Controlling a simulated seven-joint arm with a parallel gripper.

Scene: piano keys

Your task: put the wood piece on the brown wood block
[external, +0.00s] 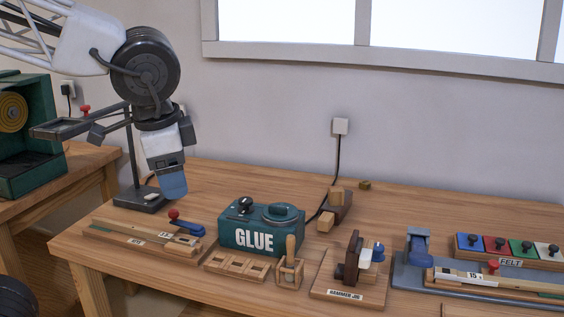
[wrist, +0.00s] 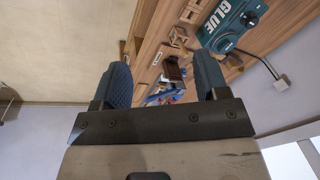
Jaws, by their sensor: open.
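My gripper (external: 172,187) hangs open and empty above the left part of the workbench, well clear of the blocks. Its two dark blue fingers also show wide apart in the wrist view (wrist: 162,78). A dark brown wood block (external: 344,208) stands behind the glue box, with light wood pieces (external: 325,222) at its left side and top. A small olive-brown block (external: 365,185) lies farther back. Another dark brown block (external: 352,260) stands upright on the hammer jig, with a pale piece beside it. I cannot tell which piece and block the task names.
The green glue box (external: 260,229) stands mid-bench, with a wooden slotted tray (external: 236,264) in front. Felt blocks (external: 510,247) and a blue clamp (external: 418,245) are at right. The back of the bench is mostly clear.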

